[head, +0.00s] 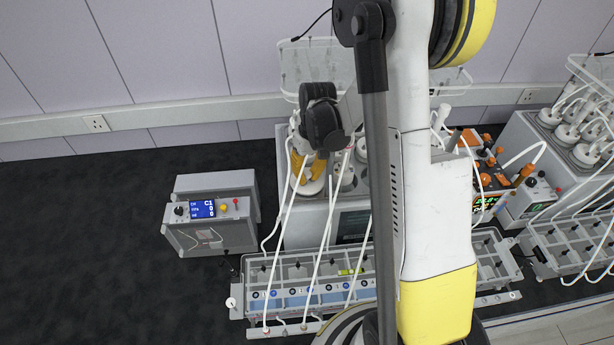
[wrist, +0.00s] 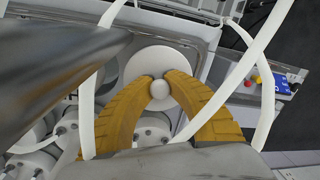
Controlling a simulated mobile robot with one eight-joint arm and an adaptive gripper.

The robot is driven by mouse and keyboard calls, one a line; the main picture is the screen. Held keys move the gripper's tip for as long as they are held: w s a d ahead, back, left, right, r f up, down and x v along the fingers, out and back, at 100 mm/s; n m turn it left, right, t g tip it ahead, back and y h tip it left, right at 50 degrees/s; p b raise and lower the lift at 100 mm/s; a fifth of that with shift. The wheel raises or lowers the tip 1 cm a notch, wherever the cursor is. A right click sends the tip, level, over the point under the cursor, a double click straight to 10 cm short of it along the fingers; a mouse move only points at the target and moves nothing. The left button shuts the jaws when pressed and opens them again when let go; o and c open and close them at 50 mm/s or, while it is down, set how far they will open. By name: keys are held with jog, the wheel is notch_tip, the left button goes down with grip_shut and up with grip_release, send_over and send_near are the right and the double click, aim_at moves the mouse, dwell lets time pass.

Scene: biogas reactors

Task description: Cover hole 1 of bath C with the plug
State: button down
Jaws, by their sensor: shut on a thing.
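My gripper (wrist: 160,84) is shut on the round knob of the white plug (wrist: 163,58), with its yellow fingers on either side of the knob. The plug's white disc lies under the fingertips. In the head view my gripper (head: 304,170) is over the left end of the grey bath (head: 300,232), and the plug (head: 314,187) shows partly below the fingers. The bath's pale top (wrist: 203,28) surrounds the disc in the wrist view. Hole 1 is hidden, and I cannot tell whether the disc touches the top.
White-capped vessels (wrist: 150,128) stand close by the plug. White hoses (wrist: 262,75) cross around my gripper. A control box (head: 210,212) with a blue display stands left of the bath. A rack (head: 290,268) runs along the front. The dark floor at left is clear.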

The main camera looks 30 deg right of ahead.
jog(key=c, duration=1.3)
grip_release()
jog(key=shift+c, duration=0.2)
jog(key=shift+r, duration=0.1)
notch_tip(320, 180, up, 10)
jog(key=shift+f, duration=0.1)
